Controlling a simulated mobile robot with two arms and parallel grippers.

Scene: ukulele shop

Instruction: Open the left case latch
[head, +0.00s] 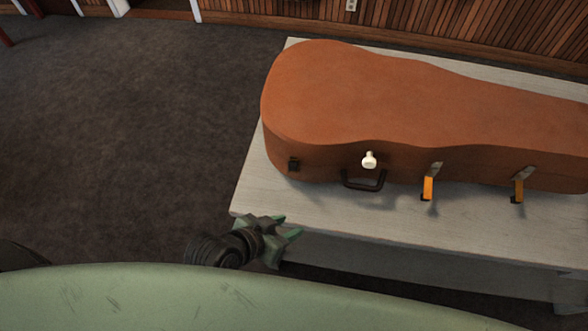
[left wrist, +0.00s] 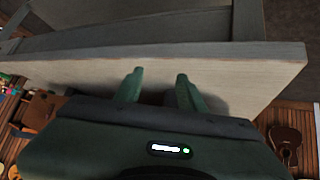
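The closed brown instrument case (head: 390,100) lies on a pale table in the head view. My left gripper (head: 287,226) is at the table's near left edge, in front of and apart from the case. In the left wrist view the gripper (left wrist: 159,76) is open with nothing between its green fingers. My right gripper is not in view.
The pale table (head: 330,212) has a bare strip in front of the case; its edge also shows in the left wrist view (left wrist: 240,62). Dark carpet (head: 130,130) to the left is clear. A wood-panelled wall (head: 440,25) stands behind.

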